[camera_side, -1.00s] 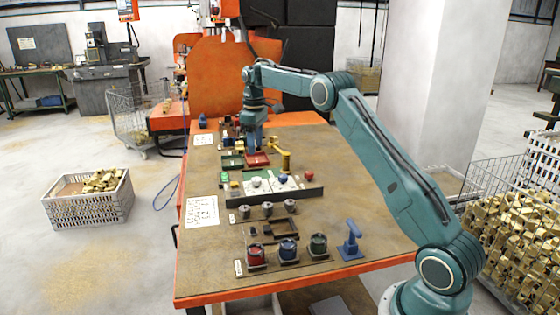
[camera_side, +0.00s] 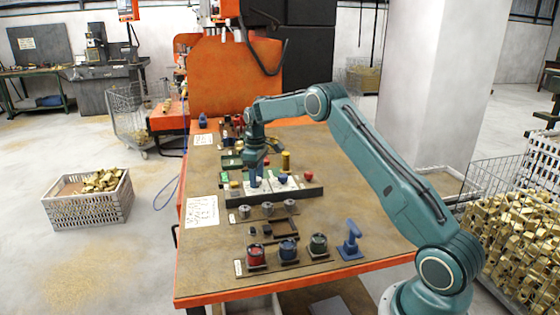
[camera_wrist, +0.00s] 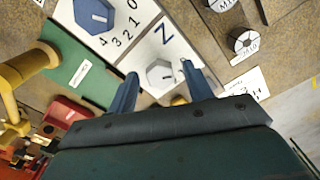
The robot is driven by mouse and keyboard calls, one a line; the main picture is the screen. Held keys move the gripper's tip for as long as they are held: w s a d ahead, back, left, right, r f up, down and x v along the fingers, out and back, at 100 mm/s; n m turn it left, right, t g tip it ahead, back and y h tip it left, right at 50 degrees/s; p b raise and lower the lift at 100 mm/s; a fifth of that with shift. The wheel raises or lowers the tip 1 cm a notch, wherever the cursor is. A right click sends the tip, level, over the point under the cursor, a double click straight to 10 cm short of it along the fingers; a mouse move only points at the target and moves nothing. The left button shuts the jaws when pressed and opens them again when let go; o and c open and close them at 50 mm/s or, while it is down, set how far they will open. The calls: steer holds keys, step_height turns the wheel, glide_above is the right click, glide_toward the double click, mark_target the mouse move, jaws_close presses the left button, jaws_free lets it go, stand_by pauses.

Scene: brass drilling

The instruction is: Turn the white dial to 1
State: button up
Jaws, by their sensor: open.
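The white dial (camera_wrist: 160,76) is a pale six-sided knob on a white plate (camera_wrist: 166,45), with a short dark mark on its face. In the wrist view it lies between the two blue fingers of my open gripper (camera_wrist: 159,70), with a gap visible on each side. Most of its scale is hidden, so I cannot read its setting. In the side view my gripper (camera_side: 254,185) points down over the left plate of the panel and largely hides the dial. A blue-grey dial (camera_wrist: 94,14) with numbers 0 to 4 sits on the neighbouring plate.
A red button (camera_side: 309,177) stands right of the dials, and a brass-coloured post (camera_side: 285,161) behind them. A row of grey knobs (camera_side: 267,209) lies in front.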

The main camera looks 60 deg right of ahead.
steer(key=shift+f, duration=0.1)
steer(key=c, duration=1)
steer(key=shift+m, duration=2.9)
steer(key=shift+w, duration=0.1)
steer(key=o, duration=1)
